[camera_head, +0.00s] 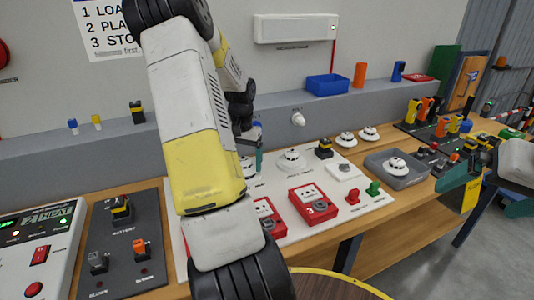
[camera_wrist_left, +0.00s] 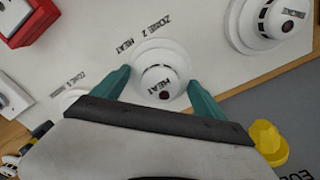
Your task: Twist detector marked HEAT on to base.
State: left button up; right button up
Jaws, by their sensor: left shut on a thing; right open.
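The white detector marked HEAT (camera_wrist_left: 160,88) sits between the teal fingers of my left gripper (camera_wrist_left: 160,80) in the left wrist view. It is over a round white base (camera_wrist_left: 163,48) beside the printed words ZONE 2 HEAT; I cannot tell whether it is locked on. My left gripper is shut on the detector. In the head view my own forearm hides most of it; one teal finger of the left gripper (camera_head: 258,160) shows. My right gripper (camera_head: 488,190) is open and empty at the right edge, in front of the bench.
Another detector (camera_head: 291,160), marked SMOKE in the wrist view (camera_wrist_left: 270,20), stands close by on the white board (camera_head: 330,220). Red call points (camera_head: 313,200) are nearer. A grey tray (camera_head: 420,181) holds a white detector (camera_head: 396,165). A blue bin (camera_head: 327,85) is on the ledge.

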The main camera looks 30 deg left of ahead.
pick_arm(q)
jog(key=shift+f, duration=0.8)
dwell(0.6)
jog(key=shift+m, duration=1.1)
jog(key=shift+m, duration=1)
jog(key=shift+m, duration=1.1)
